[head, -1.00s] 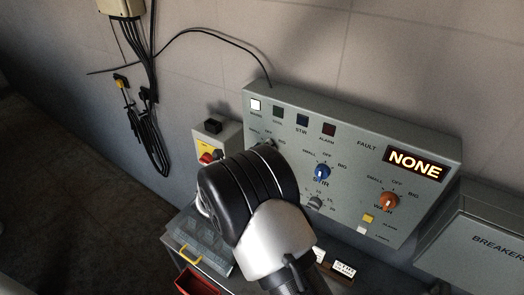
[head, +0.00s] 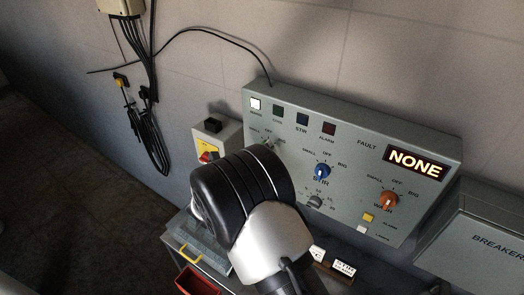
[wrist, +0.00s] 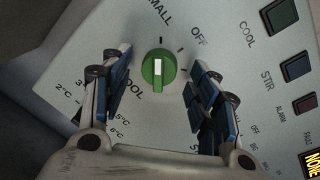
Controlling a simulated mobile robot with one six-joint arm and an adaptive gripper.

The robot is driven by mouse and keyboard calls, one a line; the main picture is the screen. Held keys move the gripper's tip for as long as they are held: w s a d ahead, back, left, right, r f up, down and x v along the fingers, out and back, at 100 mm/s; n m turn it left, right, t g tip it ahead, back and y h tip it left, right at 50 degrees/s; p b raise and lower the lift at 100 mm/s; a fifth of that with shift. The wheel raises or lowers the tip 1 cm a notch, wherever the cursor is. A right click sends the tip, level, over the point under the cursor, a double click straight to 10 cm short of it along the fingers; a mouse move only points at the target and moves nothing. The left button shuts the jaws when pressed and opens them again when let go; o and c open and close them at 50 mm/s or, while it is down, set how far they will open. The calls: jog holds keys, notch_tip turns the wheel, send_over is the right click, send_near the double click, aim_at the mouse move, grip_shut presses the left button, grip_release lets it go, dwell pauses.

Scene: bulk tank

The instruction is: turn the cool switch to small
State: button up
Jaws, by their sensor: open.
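The cool switch (wrist: 158,68) is a round green knob with a white pointer mark, in the middle of the wrist view. The mark points up in that view, at the tick by the word SMALL; the OFF tick lies to its right. My gripper (wrist: 160,84) is open, one blue-padded finger on each side of the knob, with a visible gap on both sides. The word COOL below the knob is partly covered by the left finger.
The grey control panel (head: 350,140) also carries a blue stir knob (head: 322,171), an orange wash knob (head: 389,200) and a small grey dial (head: 315,202). The display (head: 415,163) reads NONE. A box with a red switch (head: 207,157) stands close left of my arm.

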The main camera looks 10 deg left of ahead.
jog(key=v, duration=1)
jog(key=shift+s, duration=0.2)
jog(key=shift+a, duration=0.15)
jog(key=s+d+r+m+g+h+b, duration=0.1)
jog(key=s+d+r+m+g+h, duration=0.15)
jog(key=d+m+g, duration=0.9)
jog(key=s+d+r+m+t+h+b, duration=0.15)
jog(key=s+d+r+m, duration=0.4)
jog(key=d, duration=1.25)
jog(key=s+d+f+m+g+y+b, duration=0.1)
jog(key=s+m+y, duration=0.3)
jog(key=s+m, duration=0.5)
jog(key=s+d+f+m+g+y+b, duration=0.1)
jog(key=s+d+f+m+y+b, duration=0.1)
jog(key=s+m, duration=0.7)
jog(key=d+m+y+b, duration=0.1)
jog(key=m+y, duration=0.1)
jog(key=m, duration=0.3)
jog(key=shift+s+y, duration=0.35)
jog(key=shift+y, duration=0.05)
